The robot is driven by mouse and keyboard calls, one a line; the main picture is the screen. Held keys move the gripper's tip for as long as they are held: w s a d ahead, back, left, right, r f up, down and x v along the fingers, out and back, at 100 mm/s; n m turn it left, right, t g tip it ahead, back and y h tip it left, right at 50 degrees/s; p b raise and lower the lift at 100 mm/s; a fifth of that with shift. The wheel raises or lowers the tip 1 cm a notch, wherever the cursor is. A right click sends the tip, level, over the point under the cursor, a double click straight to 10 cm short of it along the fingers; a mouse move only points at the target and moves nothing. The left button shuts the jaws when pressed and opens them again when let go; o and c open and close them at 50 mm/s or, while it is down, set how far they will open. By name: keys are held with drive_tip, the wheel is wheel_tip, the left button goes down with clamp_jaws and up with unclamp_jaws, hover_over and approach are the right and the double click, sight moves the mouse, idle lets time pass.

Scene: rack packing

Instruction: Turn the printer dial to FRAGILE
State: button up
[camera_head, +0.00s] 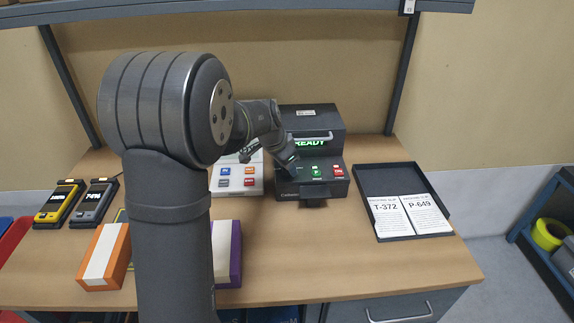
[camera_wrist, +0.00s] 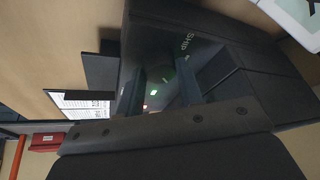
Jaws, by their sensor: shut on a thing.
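The black label printer (camera_head: 312,120) stands at the back of the bench. Its green screen reads READY, and green and red buttons show on its front panel. My gripper (camera_head: 288,166) reaches to the left side of that panel and is shut on the printer dial, which the gripper hides in the head view. In the wrist view the two dark fingers of my gripper (camera_wrist: 163,84) point at the panel of the printer (camera_wrist: 215,50). Lettering like SHIP shows beside them. The dial's pointer and its setting cannot be made out.
A black tray (camera_head: 363,181) with two packing slips lies right of the printer. A white device (camera_head: 250,184) with coloured buttons stands to its left. Yellow (camera_head: 57,203) and grey (camera_head: 93,203) handhelds, an orange-white box (camera_head: 103,257) and a purple-white box (camera_head: 235,254) are at left and front.

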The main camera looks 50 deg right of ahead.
drive_tip(key=o, duration=1)
drive_tip(key=shift+c, duration=0.2)
drive_tip(key=v, duration=1.7)
drive_tip(key=shift+r, duration=0.2)
drive_tip(key=x, duration=1.7)
drive_tip(key=shift+f, duration=0.2)
